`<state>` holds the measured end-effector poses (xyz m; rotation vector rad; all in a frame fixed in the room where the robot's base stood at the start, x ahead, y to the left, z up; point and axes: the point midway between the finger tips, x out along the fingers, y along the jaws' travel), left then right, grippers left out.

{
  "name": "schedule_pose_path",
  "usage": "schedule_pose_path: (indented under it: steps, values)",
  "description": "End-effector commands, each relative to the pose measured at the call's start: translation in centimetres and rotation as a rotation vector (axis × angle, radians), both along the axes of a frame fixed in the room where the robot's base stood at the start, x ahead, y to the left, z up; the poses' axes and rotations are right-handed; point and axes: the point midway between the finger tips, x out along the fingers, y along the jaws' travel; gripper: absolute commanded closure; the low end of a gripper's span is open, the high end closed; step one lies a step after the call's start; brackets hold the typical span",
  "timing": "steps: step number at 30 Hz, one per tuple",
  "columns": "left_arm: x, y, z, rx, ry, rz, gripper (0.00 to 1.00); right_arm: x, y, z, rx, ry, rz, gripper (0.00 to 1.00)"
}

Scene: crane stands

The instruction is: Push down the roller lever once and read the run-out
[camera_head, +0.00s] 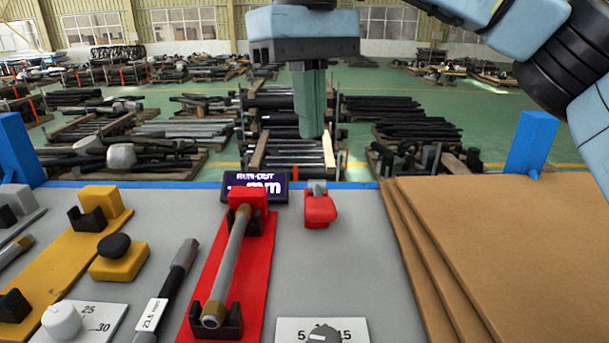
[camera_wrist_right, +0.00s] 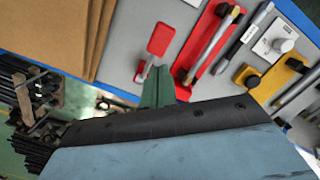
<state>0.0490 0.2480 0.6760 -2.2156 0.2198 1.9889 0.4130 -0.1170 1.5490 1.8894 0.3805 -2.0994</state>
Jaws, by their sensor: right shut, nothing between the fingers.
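The roller lever (camera_head: 320,207) is a red piece with a grey end, standing on the grey panel right of the red stand; in the right wrist view its red pad (camera_wrist_right: 161,38) shows above my fingers. The dark run-out display (camera_head: 258,187) reads "RUN-OUT" and "mm"; its figure is partly hidden by the red stand's top block. My right gripper (camera_head: 312,135) has its green fingers together and empty, pointing down, and appears above and beyond the lever in the head view. Its fingertips (camera_wrist_right: 158,80) show just below the lever in the wrist view. My left gripper is not in view.
A red stand (camera_head: 257,275) holds a shaft (camera_head: 228,260) left of the lever. A yellow stand (camera_head: 60,265) and a yellow block with black knob (camera_head: 117,262) stand farther left. Brown boards (camera_head: 500,230) lie at right. A dial plate (camera_head: 292,328) is in front. Blue posts edge the table.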

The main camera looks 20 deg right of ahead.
Motion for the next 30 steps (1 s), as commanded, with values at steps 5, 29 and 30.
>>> schedule_pose_path:
  steps: [5,29,30]
  values:
    - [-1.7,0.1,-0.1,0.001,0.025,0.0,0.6,0.0,0.0,0.0,0.0,-0.001,0.001,1.0]
    - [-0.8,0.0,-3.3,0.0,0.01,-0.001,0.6,-0.6,-0.3,-6.5,0.0,-0.001,-0.001,1.0]
    - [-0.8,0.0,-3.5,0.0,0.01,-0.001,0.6,-0.7,-0.3,-6.7,0.0,-0.001,-0.001,1.0]
